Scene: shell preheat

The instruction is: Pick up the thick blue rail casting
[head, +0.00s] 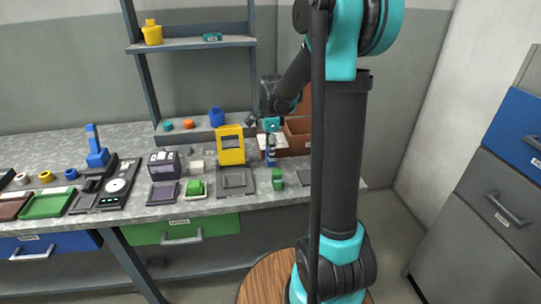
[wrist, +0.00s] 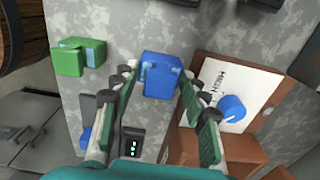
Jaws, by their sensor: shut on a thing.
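The thick blue rail casting (wrist: 160,76) is a blocky blue piece between my fingertips in the wrist view. My gripper (wrist: 158,80) is shut on it, with one finger on each side. In the head view my gripper (head: 270,143) points down over the right part of the bench, with the small blue casting (head: 270,160) at its tips. I cannot tell whether the casting touches the bench or hangs just above it.
A green block (wrist: 80,57) stands to the left of the casting; it also shows in the head view (head: 278,179). To the right is a brown box with a white card and a round blue piece (wrist: 232,108). A yellow frame (head: 231,146) stands left of my gripper.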

